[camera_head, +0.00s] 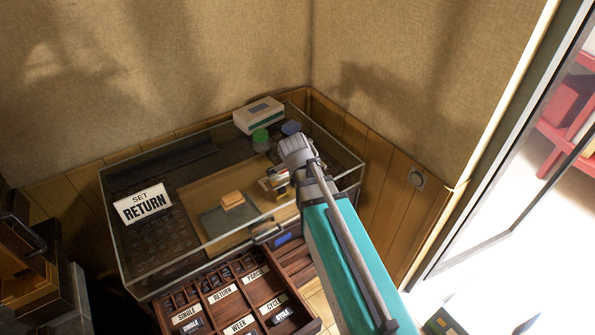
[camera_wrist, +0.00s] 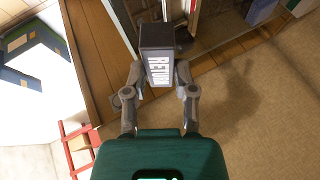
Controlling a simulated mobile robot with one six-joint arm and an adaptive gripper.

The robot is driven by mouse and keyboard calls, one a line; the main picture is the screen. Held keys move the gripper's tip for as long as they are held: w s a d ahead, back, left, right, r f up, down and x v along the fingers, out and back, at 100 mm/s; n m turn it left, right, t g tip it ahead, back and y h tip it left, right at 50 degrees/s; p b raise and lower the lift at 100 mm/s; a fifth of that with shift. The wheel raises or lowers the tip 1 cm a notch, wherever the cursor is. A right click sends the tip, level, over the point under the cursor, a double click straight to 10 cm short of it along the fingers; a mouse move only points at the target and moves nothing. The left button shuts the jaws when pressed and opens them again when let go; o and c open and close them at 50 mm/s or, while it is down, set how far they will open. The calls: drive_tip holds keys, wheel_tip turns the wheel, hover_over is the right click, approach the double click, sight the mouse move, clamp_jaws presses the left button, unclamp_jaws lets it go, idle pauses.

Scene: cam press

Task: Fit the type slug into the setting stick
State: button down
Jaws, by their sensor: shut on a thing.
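In the wrist view my gripper (camera_wrist: 157,75) is shut on the type slug (camera_wrist: 158,62), a dark block with a pale lettered face. The letters are too small to read, and the slug sits between both fingers. In the head view my teal arm reaches over the right part of the glass-topped case, and the fingers and slug cannot be made out there. I cannot identify the setting stick for certain; a small brass-and-dark piece (camera_head: 272,184) beside my wrist is partly hidden by the arm.
A sign (camera_head: 144,203) reads SET RETURN. A yellow block (camera_head: 232,200) rests on a grey pad. A labelled type drawer (camera_head: 238,302) with several slugs stands open in front. A white-and-green box (camera_head: 258,115) and a green pot (camera_head: 260,140) are at the back, near the walls.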

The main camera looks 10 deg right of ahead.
drive_tip(key=s+d+r+n+g+h+p, duration=0.1)
drive_tip(key=s+r+g+p, duration=0.3)
drive_tip(key=g+p, duration=0.1)
drive_tip(key=shift+s+d+r+n+p, duration=0.2)
drive_tip(key=shift+s+r+n+p, duration=0.1)
drive_tip(key=shift+s+r+p, duration=0.05)
drive_tip(key=w+f+b, duration=0.2)
drive_tip(key=w, duration=0.2)
drive_tip(key=w+f+b, duration=0.3)
drive_tip(key=w, duration=0.1)
drive_tip(key=w+a+f+b, duration=0.1)
drive_tip(key=w+f+b, duration=0.2)
drive_tip(key=w, duration=0.1)
drive_tip(key=shift+w+f+b, duration=0.55)
drive_tip(key=shift+w, duration=0.05)
